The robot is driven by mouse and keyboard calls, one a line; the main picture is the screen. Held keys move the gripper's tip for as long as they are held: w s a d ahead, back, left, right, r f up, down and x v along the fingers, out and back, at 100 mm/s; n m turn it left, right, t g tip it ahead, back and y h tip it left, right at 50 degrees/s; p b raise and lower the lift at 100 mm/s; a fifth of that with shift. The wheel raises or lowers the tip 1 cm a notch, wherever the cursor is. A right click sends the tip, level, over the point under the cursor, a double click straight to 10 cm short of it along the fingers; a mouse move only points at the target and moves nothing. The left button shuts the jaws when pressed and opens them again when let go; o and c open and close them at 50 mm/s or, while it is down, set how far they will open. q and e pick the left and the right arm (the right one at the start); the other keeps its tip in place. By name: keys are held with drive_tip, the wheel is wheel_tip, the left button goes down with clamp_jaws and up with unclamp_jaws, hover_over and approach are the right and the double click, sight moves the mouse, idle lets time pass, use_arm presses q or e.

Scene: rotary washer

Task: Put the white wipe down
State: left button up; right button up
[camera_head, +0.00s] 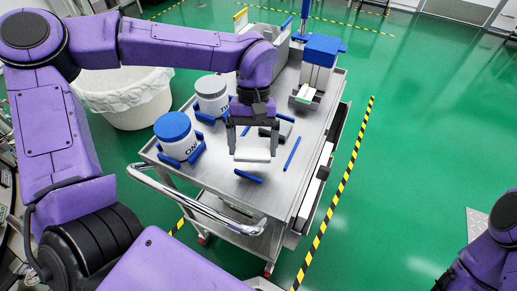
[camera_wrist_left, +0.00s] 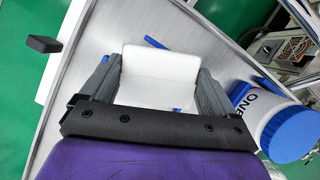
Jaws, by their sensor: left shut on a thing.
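The white wipe (camera_head: 253,149) is a pale folded block between the fingers of my left gripper (camera_head: 252,146), above the metal cart (camera_head: 222,199). It also shows in the left wrist view, where the wipe (camera_wrist_left: 160,72) fills the space between the two grey fingers of my left gripper (camera_wrist_left: 158,85). The gripper is shut on it and points down. I cannot tell whether the wipe touches the cart top. My right arm shows in part at the lower right edge, and its gripper is out of view.
Blue bars (camera_head: 291,153) (camera_head: 249,176) lie on the cart close by. A blue-and-white dispenser (camera_head: 318,63) stands at the back right. A white-lined bin (camera_head: 125,97) is left of the cart.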

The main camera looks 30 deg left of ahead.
sight(258, 144)
use_arm(q)
drive_tip(key=w+f, duration=0.2)
drive_tip(key=f, duration=0.1)
drive_tip(key=shift+w, duration=0.25)
drive_tip(key=shift+s+f, duration=0.1)
drive_tip(key=shift+f, duration=1.35)
drive_tip(key=shift+f, duration=0.1)
drive_tip(key=o, duration=0.7)
drive_tip(key=shift+c, duration=0.2)
drive_tip(key=v, duration=1.2)
